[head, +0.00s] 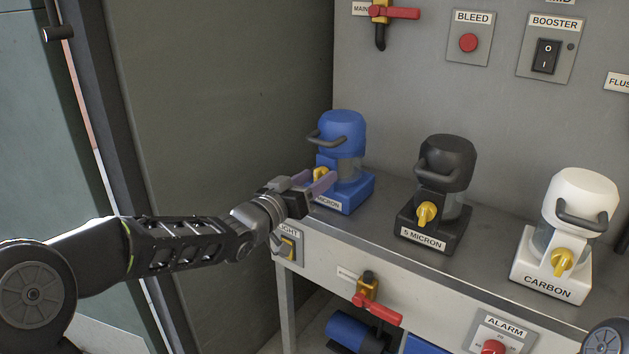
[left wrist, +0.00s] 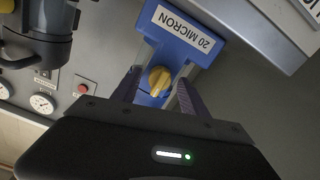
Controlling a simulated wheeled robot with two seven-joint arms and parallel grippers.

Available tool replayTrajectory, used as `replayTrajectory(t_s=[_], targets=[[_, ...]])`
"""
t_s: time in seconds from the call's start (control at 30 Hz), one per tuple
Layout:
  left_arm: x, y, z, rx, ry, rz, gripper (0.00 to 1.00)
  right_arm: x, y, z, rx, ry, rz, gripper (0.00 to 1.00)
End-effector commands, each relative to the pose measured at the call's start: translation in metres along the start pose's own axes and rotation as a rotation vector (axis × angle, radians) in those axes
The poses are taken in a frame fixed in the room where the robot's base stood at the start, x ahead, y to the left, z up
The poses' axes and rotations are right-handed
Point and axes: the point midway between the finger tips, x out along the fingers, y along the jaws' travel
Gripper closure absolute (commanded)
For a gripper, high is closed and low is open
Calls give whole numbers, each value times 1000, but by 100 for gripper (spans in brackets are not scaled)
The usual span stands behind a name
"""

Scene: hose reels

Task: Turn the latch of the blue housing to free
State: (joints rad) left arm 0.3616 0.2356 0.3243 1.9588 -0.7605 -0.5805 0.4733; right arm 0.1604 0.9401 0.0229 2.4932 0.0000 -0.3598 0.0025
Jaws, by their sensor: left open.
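The blue housing (head: 343,133) stands at the left end of the bench, with a blue base and a dark handle. Its yellow latch (head: 320,173) is on the front, partly hidden by my gripper. In the left wrist view the yellow latch (left wrist: 159,79) sits between the two fingers, below the 20 MICRON label (left wrist: 182,30) on the blue base. My left gripper (head: 318,183) is open, its purple fingers either side of the latch. I cannot tell whether a finger touches it. My right gripper is not in view.
A black 5 MICRON housing (head: 445,165) and a white CARBON housing (head: 582,200) stand to the right, each with a yellow latch. A light switch (head: 288,248) and a red-handled valve (head: 376,308) are on the bench front. A wall (head: 230,90) is close on the left.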

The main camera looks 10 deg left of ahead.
Motion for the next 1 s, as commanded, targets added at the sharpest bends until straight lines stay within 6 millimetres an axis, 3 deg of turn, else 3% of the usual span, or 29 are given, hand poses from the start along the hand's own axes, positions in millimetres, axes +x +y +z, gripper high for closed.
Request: replayTrajectory(t_s=[0.13, 0.73, 1.0], targets=[[0, 0, 0, 0, 0, 0, 50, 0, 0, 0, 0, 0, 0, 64], [0, 0, 0, 0, 0, 0, 99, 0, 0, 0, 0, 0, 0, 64], [0, 0, 0, 2, 0, 0, 100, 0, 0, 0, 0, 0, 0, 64]])
